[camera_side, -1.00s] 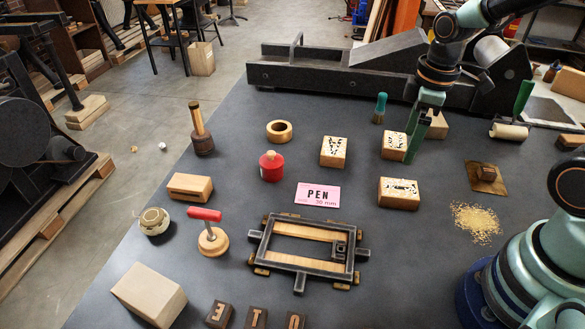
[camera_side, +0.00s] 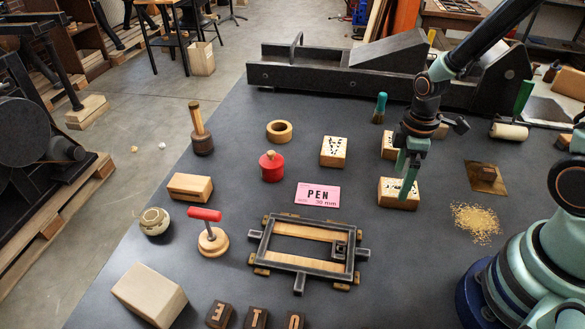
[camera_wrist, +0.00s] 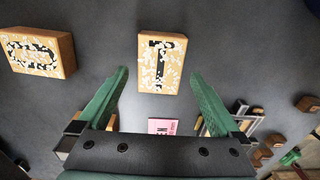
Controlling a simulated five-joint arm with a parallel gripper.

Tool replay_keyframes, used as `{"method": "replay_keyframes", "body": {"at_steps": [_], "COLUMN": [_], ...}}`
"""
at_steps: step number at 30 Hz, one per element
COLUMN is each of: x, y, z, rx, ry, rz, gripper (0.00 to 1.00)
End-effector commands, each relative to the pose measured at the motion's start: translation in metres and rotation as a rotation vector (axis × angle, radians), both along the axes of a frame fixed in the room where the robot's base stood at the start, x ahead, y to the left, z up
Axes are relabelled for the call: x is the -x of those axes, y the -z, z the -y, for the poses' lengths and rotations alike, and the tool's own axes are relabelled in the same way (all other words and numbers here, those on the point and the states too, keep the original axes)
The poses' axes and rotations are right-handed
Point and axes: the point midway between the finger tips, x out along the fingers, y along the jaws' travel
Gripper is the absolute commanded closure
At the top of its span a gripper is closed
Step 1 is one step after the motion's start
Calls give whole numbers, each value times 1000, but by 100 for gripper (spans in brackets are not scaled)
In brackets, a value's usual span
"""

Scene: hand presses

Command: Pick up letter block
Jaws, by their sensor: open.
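A light wooden letter block (camera_side: 390,200) with a speckled black letter lies on the dark table, right of the pink PEN card. My gripper (camera_side: 405,176) is open above it, and its fingers hide part of the block. In the wrist view this block (camera_wrist: 162,62) lies ahead of and between the two open fingers (camera_wrist: 159,76), with nothing held. A third letter block (camera_side: 333,152) lies further left.
Small dark letter pieces (camera_side: 256,317) lie at the near edge. Scattered yellow grains (camera_side: 476,222) are to the right. A long dark press (camera_side: 320,70) stands behind.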

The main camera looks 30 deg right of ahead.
Motion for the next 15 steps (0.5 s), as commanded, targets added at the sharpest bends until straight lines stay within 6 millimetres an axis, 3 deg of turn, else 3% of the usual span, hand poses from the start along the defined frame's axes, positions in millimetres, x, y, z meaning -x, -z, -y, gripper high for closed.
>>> {"method": "replay_keyframes", "body": {"at_steps": [7, 15], "x": [3, 2], "y": [32, 41], "z": [2, 2], "rx": [-1, 0], "ry": [1, 0], "rz": [-5, 0], "gripper": [0, 0]}}
